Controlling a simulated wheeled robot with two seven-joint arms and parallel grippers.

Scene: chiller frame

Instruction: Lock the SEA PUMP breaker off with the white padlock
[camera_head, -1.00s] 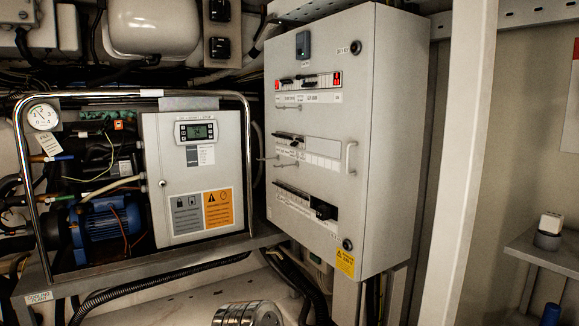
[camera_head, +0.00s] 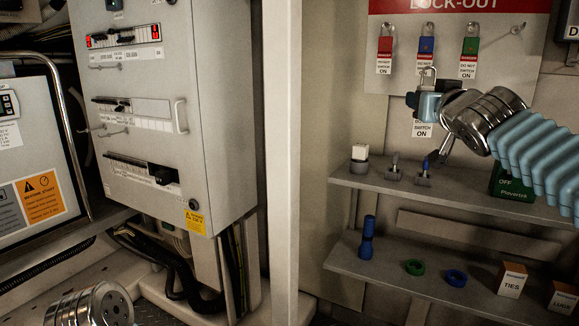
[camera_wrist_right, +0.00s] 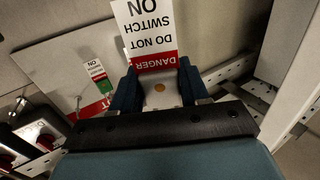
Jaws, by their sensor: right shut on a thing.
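The white padlock (camera_wrist_right: 160,92) sits between the fingers of my right gripper (camera_wrist_right: 158,88); a brass-coloured spot shows on its face. Its red and white danger tag (camera_wrist_right: 149,33) extends from it in the wrist view. In the head view my right gripper (camera_head: 424,103) is shut on the padlock in front of the lock-out board (camera_head: 510,60), with the shackle (camera_head: 428,76) upward. The grey breaker cabinet (camera_head: 160,60) is at left, well apart from the gripper, with several rows of breakers (camera_head: 142,170). Its labels are too small to read. My left gripper's fingers are out of view.
Red (camera_head: 385,45), blue (camera_head: 426,45) and green (camera_head: 470,45) padlocks with tags hang on the board. Shelves (camera_head: 460,185) below hold small items and boxes. A pale upright post (camera_head: 283,150) stands between cabinet and shelves. The cabinet has a protruding handle (camera_head: 181,117).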

